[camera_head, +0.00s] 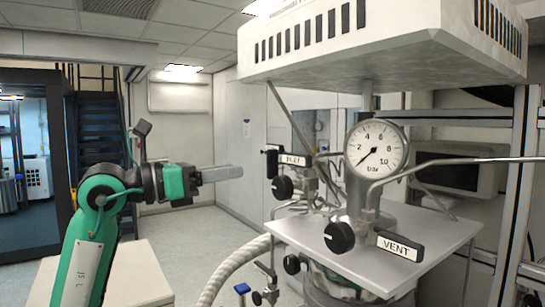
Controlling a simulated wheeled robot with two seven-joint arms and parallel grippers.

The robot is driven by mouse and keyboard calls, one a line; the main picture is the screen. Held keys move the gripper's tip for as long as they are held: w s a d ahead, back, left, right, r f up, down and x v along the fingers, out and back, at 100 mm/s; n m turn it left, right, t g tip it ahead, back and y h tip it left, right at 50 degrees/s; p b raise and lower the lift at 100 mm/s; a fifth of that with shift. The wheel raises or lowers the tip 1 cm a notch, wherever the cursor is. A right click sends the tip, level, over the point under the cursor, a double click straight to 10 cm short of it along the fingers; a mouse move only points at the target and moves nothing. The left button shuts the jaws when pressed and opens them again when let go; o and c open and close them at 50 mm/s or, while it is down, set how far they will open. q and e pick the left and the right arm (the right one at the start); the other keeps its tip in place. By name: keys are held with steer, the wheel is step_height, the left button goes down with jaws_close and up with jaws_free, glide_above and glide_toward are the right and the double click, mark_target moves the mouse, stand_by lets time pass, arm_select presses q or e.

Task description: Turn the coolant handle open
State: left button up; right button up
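The reactor has several valves with black knobs. No label that I can read says coolant. A small blue handle (242,289) sits low at the left of the reactor, by the ribbed hose (232,268); I cannot tell whether it is the coolant handle. My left gripper (232,172) points right in mid-air, left of the reactor and apart from its valves. Its grey fingers show side-on as one bar, so I cannot tell whether they are open. It shows nothing held. My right gripper is out of view.
A pressure gauge (377,149) stands above a white plate (420,268). A black knob (339,237) sits beside the VENT label (400,246). A metal pipe (450,163) runs right. A white housing (390,55) overhangs the reactor. Free room lies between my gripper and the valves.

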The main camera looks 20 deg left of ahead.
mark_target(267, 156)
arm_select(q)
steer(key=w+d+p, duration=0.1)
steer(key=w+p, duration=0.1)
steer(key=w, duration=0.1)
steer(key=w+d+r+y+p, duration=0.1)
steer(key=w+d+p, duration=0.1)
steer(key=w, duration=0.1)
steer(key=w+d+r+t+y+p, duration=0.1)
steer(key=w+d+p, duration=0.1)
steer(key=w, duration=0.2)
steer(key=shift+d+n, duration=0.15)
steer(key=shift+n, duration=0.15)
steer(key=shift+w+d+f, duration=0.1)
steer(key=shift+w+d, duration=0.2)
steer(key=shift+w, duration=0.05)
jaws_close()
